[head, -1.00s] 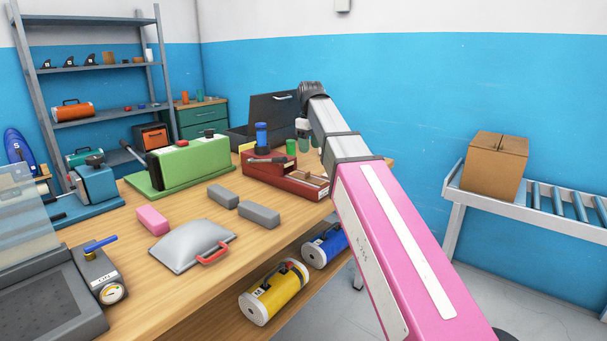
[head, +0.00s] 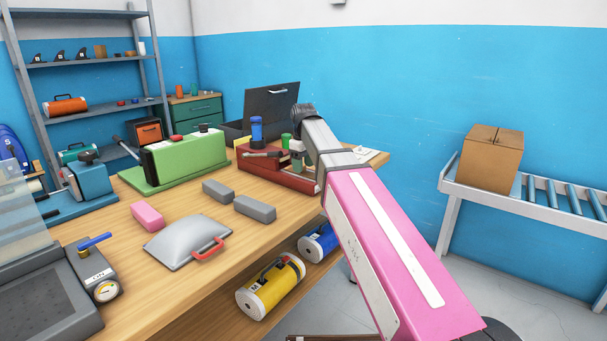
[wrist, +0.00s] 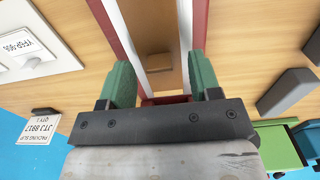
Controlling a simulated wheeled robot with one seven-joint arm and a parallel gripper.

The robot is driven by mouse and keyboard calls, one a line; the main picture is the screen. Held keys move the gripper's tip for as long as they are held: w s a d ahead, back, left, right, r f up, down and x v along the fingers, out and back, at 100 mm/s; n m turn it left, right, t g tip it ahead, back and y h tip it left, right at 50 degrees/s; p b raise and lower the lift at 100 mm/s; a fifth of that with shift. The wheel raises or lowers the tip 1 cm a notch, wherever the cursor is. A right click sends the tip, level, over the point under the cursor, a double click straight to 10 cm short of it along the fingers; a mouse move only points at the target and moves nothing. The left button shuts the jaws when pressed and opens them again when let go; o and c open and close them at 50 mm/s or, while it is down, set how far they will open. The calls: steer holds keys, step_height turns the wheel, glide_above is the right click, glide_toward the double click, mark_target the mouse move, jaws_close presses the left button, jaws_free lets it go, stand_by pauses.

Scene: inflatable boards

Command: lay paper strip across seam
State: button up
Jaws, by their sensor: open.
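My gripper (wrist: 162,76) is open, with green fingers spread apart over a red-walled tray (wrist: 188,22). A small tan block (wrist: 159,61) lies on the tray's wooden floor between the fingers, apart from both. In the head view the red tray (head: 262,174) stands at the table's far right, and my wrist hangs over its right end, hiding part of it. A grey inflated pillow-like piece (head: 187,242) with a red handle lies at the table's front. I cannot make out a paper strip or a seam for certain.
Two grey blocks (head: 255,208) and a pink block (head: 147,216) lie mid-table. A green machine (head: 187,158) stands behind them. A blue bottle (head: 256,130) rises by the tray. White labelled cards (wrist: 38,127) lie near my gripper. Bare wood surrounds the pillow.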

steer(key=shift+f, duration=0.7)
steer(key=c, duration=0.7)
steer(key=shift+r, duration=0.1)
